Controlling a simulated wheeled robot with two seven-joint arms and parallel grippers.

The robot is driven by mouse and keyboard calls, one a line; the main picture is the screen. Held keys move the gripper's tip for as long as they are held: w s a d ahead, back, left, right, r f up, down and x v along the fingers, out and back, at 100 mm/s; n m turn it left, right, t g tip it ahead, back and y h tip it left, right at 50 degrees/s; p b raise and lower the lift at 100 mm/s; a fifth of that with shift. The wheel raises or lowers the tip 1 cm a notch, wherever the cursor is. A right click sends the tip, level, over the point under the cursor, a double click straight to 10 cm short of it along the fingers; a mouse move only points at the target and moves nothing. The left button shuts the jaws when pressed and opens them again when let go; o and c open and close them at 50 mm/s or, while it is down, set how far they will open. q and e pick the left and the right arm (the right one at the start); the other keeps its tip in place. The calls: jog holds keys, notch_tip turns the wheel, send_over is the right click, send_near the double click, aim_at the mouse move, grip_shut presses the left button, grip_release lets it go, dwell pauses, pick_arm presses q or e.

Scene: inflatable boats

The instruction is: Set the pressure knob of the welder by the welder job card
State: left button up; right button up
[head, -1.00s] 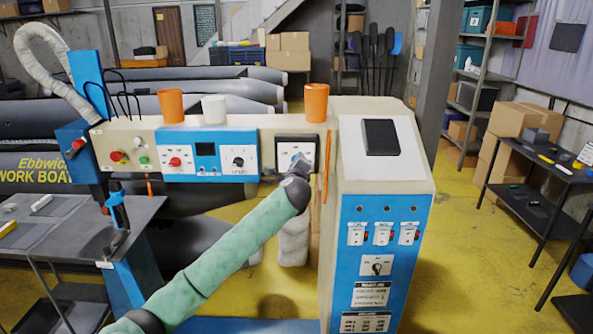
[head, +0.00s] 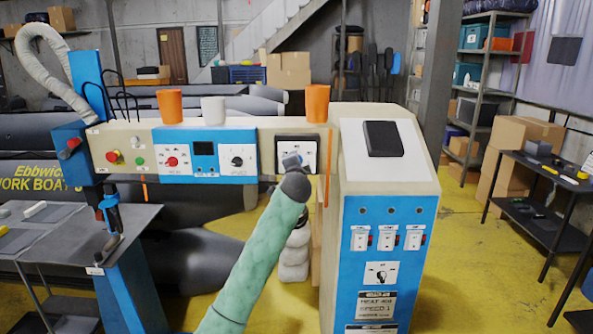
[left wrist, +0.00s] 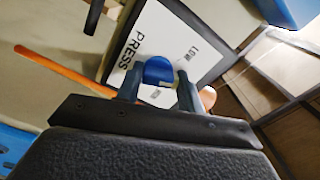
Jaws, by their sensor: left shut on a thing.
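The welder (head: 270,115) is a cream beam with control panels, joined to a blue and cream cabinet on the right. The pressure panel, a dark-framed white plate (head: 311,146), sits at the beam's right end. The left wrist view shows its plate (left wrist: 178,32) with the words PRESS and LOW. My left gripper (head: 292,161) is at this panel, shut on the blue pressure knob (left wrist: 158,70), one finger on each side. The knob's pointer and part of the scale are hidden. A job card (head: 376,305) on the cabinet front reads HEAT 400 and SPEED 1; its lower lines are too small to read.
An orange cup (head: 317,103), another orange cup (head: 170,106) and a white cup (head: 213,110) stand on the beam. An orange strip (head: 328,168) hangs beside the panel. A grey table (head: 75,235) is at left, a dark table (head: 545,175) at right.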

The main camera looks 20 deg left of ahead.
pick_arm(q)
jog(key=shift+f+n+b, duration=0.15)
jog(key=shift+n+b, duration=0.75)
jog(key=shift+n, duration=1.1)
jog(key=shift+f+n+b, duration=0.1)
jog(key=shift+n+b, duration=0.8)
jog(key=shift+n, duration=1.1)
pick_arm(e)
notch_tip(320, 180, up, 11)
jog(key=w+a, duration=0.2)
jog(key=shift+w+a, duration=0.2)
jog(key=shift+a, duration=0.1)
pick_arm(q)
jog(key=o, duration=1)
jog(key=shift+r, duration=0.1)
